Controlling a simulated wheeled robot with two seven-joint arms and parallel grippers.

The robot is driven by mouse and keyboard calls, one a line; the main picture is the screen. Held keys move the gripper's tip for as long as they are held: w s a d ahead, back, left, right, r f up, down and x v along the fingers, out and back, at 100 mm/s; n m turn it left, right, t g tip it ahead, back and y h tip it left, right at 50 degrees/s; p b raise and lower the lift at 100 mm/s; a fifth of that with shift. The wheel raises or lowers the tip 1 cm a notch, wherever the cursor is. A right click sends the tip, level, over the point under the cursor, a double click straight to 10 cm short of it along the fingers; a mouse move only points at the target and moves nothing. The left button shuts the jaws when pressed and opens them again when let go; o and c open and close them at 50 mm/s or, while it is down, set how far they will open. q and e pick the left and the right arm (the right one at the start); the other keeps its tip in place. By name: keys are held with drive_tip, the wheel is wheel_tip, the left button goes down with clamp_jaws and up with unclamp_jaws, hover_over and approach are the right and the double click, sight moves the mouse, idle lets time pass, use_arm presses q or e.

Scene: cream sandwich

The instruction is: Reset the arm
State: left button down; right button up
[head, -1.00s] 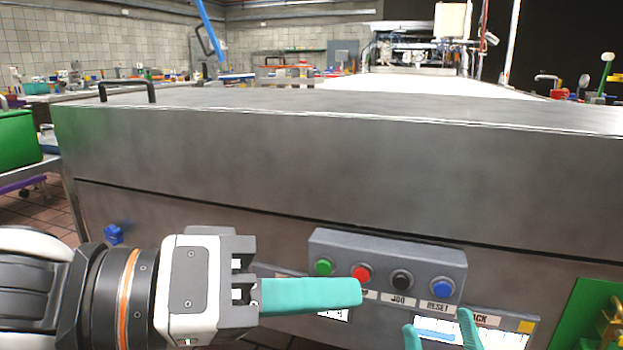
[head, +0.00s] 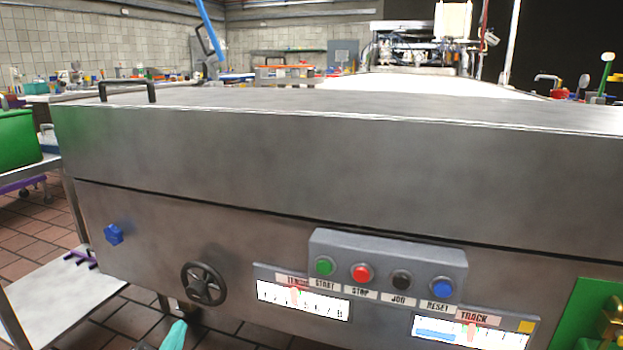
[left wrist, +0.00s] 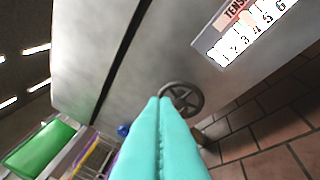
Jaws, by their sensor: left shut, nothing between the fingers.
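My left gripper (head: 175,336) shows only as teal fingertips at the bottom edge of the head view, below the black handwheel (head: 204,284). In the left wrist view its two teal fingers (left wrist: 160,102) are pressed together with nothing between them. The fingertips appear in front of the handwheel (left wrist: 182,98) there; I cannot tell the gap. The control box (head: 388,263) has a green, a red, a black and a blue button, and stands clear of my arm. My right gripper is out of view.
The steel machine front (head: 330,165) fills the middle. A blue knob (head: 114,235) sticks out at its left. A tension scale (head: 300,298) and a track scale (head: 470,331) sit below the buttons. A low metal shelf (head: 60,290) stands at left over a tiled floor.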

use_arm(q)
drive_tip(key=s+f+n+g+h+p, duration=0.1)
drive_tip(key=s+f+n+g+p, duration=0.3)
drive_tip(key=s+f+g+p, duration=0.65)
drive_tip(key=s+f+n+g+h+p, duration=0.1)
drive_tip(key=s+f+n+g+p, duration=0.35)
drive_tip(key=s+f+p, duration=1.15)
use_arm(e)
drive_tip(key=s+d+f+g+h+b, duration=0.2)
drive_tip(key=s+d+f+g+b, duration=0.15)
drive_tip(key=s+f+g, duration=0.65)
use_arm(q)
drive_tip(key=s+a+f+g+p, duration=0.1)
drive_tip(key=s+a+p, duration=0.2)
drive_tip(key=s+p, duration=0.8)
drive_tip(key=m+p, duration=0.1)
drive_tip(key=p, duration=0.5)
drive_tip(key=shift+s+g+p, duration=0.3)
drive_tip(key=shift+s+g, duration=0.1)
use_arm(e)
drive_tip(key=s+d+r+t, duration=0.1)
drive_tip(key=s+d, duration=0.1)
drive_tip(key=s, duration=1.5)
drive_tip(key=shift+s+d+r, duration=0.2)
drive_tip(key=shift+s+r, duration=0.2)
use_arm(q)
drive_tip(key=shift+f, duration=0.1)
